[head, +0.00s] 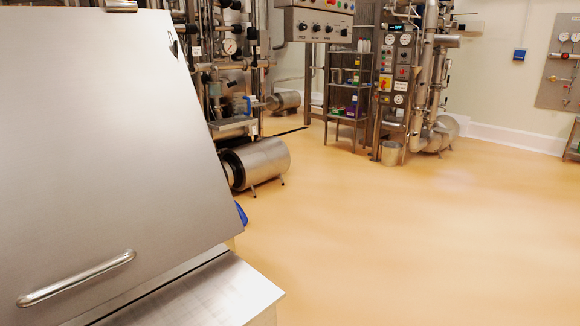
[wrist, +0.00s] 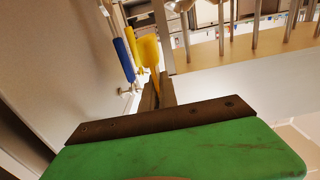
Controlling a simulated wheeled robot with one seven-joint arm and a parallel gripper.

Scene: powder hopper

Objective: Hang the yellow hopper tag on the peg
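In the wrist view my gripper (wrist: 158,88) points away from the camera, its two dark fingers close together. A yellow piece (wrist: 149,52), which I take to be the yellow hopper tag, stands beyond the fingers. It is rounded and broad at the far end, and its narrow part runs down between the fingers, which look shut on it. The fingers hide its near end. Small pale fittings (wrist: 123,91) show at the wall left of the fingers; I cannot tell whether one is the peg. My gripper and the tag are not visible in the head view.
A blue-handled tool (wrist: 123,61) and a thin yellow handle (wrist: 130,39) are left of the tag, near a pale wall. Metal posts (wrist: 254,32) stand at right. In the head view, a large steel panel with a handle (head: 76,279) fills the left; open floor (head: 400,240) lies right.

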